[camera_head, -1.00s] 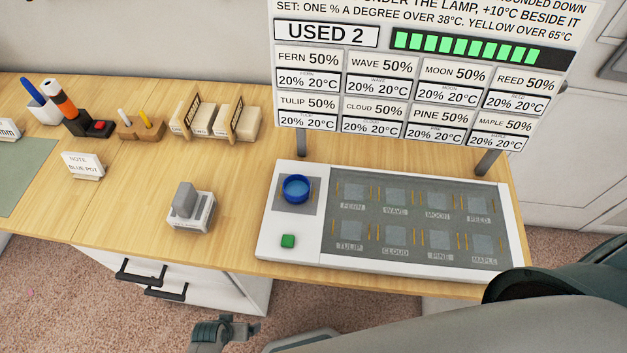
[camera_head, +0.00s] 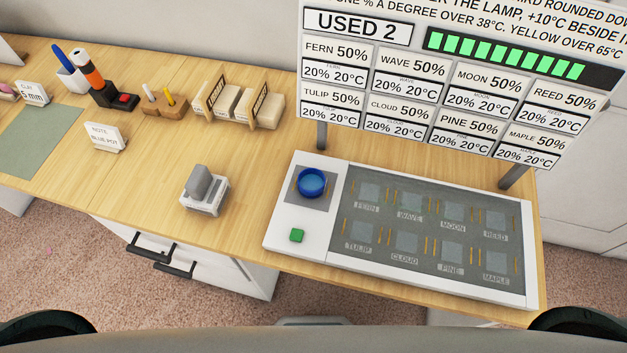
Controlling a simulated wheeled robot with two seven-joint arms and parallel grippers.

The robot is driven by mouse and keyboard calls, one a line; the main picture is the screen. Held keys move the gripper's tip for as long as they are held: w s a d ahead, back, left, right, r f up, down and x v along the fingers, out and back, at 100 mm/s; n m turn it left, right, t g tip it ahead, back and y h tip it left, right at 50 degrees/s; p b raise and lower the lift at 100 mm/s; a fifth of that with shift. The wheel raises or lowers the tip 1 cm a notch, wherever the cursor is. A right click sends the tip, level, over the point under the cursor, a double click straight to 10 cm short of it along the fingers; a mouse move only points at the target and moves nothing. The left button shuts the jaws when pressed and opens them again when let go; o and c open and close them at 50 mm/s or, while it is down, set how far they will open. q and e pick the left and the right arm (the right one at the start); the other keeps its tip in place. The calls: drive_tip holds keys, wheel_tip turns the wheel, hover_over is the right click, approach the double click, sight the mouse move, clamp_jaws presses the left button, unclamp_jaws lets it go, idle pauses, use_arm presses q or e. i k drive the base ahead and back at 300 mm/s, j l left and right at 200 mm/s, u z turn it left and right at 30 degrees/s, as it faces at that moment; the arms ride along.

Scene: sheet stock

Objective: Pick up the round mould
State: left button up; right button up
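I cannot make out a round mould for certain. A small round pinkish thing (camera_head: 6,90) is cut by the left edge, beside the card reading "5 mm" (camera_head: 33,94), and I cannot tell what it is. A round blue pot (camera_head: 312,182) stands on the grey square at the left end of the white panel (camera_head: 284,214). Neither of my grippers shows. Only dark parts of my arms show at the two bottom corners.
A grey block on a small stand (camera_head: 205,190) sits at the middle front. Behind it are wooden racks (camera_head: 237,103), a wooden holder (camera_head: 164,101) and an orange-and-black tool (camera_head: 92,70). A green mat (camera_head: 40,140) lies at left. A sign board (camera_head: 440,85) rises behind the panel.

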sight(311, 182)
drive_tip(key=z, duration=1.65)
drive_tip(key=k+j, duration=0.95)
drive_tip(key=k, duration=0.15)
